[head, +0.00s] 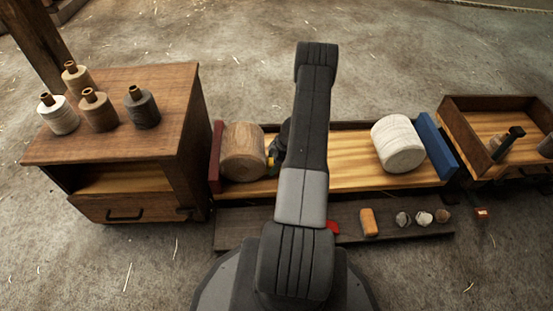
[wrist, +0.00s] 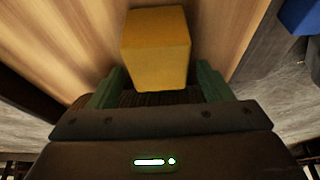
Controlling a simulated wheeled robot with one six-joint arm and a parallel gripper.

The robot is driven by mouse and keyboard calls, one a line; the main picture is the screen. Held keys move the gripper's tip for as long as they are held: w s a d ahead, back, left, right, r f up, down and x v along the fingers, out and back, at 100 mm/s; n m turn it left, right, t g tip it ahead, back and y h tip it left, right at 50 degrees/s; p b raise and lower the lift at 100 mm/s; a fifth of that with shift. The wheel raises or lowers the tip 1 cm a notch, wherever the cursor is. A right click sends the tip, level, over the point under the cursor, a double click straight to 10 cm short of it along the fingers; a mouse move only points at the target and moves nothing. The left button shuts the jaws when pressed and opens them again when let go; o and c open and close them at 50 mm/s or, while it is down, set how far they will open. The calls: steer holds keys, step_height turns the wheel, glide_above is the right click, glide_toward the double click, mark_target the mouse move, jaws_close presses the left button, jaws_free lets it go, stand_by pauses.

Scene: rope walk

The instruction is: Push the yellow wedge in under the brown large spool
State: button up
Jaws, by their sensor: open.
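The brown large spool (head: 243,152) lies on its side at the left end of the long wooden tray, near its red end board (head: 216,158). The yellow wedge (wrist: 155,48) shows large in the wrist view, on light wood between and ahead of my fingers. In the head view only a small yellow patch (head: 271,163) shows at the spool's right side; my arm hides much there. My gripper (wrist: 160,72) is open, a green finger on either side of the wedge's near end, with narrow gaps visible. I cannot tell whether the wedge touches the spool.
A white large spool (head: 398,145) lies near the tray's blue end board (head: 436,146). A dark front shelf (head: 270,228) bears a red piece (head: 332,227), an orange block (head: 369,223) and small balls. A cabinet (head: 185,100) with several small spools stands left; an open box (head: 490,104) stands right.

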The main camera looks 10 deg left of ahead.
steer(key=shift+a+f, duration=0.15)
steer(key=shift+f, duration=0.2)
steer(key=c, duration=1.2)
steer(key=shift+o, duration=0.2)
steer(key=shift+s+a+r, duration=0.1)
steer(key=shift+s+a, duration=0.1)
steer(key=shift+a, duration=0.4)
steer(key=o, duration=1.1)
steer(key=shift+a, duration=0.1)
steer(key=shift+o, duration=0.2)
steer(key=p+v, duration=0.6)
steer(key=v, duration=0.7)
steer(key=shift+d+r, duration=0.25)
steer(key=shift+r, duration=0.05)
